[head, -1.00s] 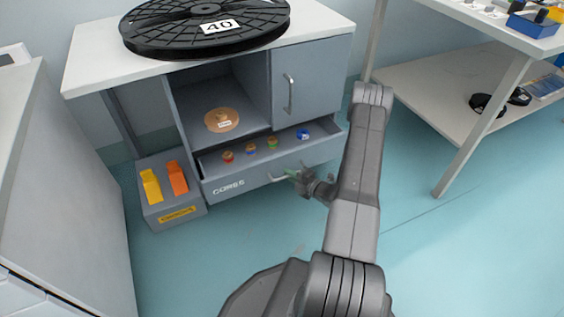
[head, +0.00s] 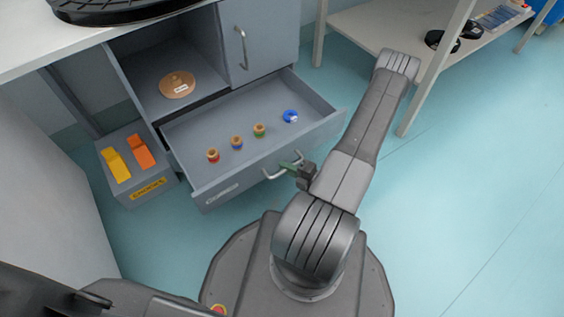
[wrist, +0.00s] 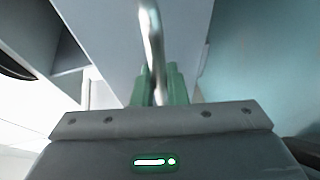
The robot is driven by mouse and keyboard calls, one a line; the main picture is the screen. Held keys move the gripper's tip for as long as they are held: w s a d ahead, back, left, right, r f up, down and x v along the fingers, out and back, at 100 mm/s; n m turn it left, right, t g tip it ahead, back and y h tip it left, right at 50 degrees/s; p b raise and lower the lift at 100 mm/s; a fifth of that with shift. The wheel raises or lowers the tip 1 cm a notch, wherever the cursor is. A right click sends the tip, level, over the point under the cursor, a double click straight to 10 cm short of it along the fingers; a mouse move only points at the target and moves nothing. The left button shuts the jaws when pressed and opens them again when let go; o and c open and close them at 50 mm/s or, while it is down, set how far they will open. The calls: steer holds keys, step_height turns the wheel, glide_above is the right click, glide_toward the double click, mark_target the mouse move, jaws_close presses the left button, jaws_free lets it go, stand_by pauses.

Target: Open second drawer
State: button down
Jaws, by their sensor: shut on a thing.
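The grey drawer (head: 205,194) under the workbench is pulled well out, and its interior shows. Several small ring-like cores lie in it: a red-marked one (head: 213,156), a blue-marked one (head: 236,142), a green-marked one (head: 259,130) and a blue ring (head: 290,116). My gripper (head: 292,164) is shut on the drawer's metal handle (head: 270,175). In the wrist view, the green fingers (wrist: 160,88) close around the handle bar (wrist: 152,40). The label on the drawer front is hard to read at this angle.
A cupboard door with a handle (head: 241,48) is shut above the drawer. An open shelf holds a tan disc (head: 177,85). A grey box with yellow and orange pieces (head: 150,188) stands left of the drawer. A table leg (head: 425,85) rises at right. Floor at right is clear.

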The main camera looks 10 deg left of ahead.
steer(key=shift+s+d, duration=0.1)
steer(key=shift+d, duration=0.05)
steer(key=c, duration=1.5)
jaws_free()
steer(key=shift+o, duration=0.2)
steer(key=p+v, duration=0.3)
steer(key=v, duration=1)
steer(key=shift+d, duration=0.4)
steer(key=shift+b+x, duration=1.5)
steer(key=shift+x, duration=5.45)
steer(key=shift+s+r, duration=0.1)
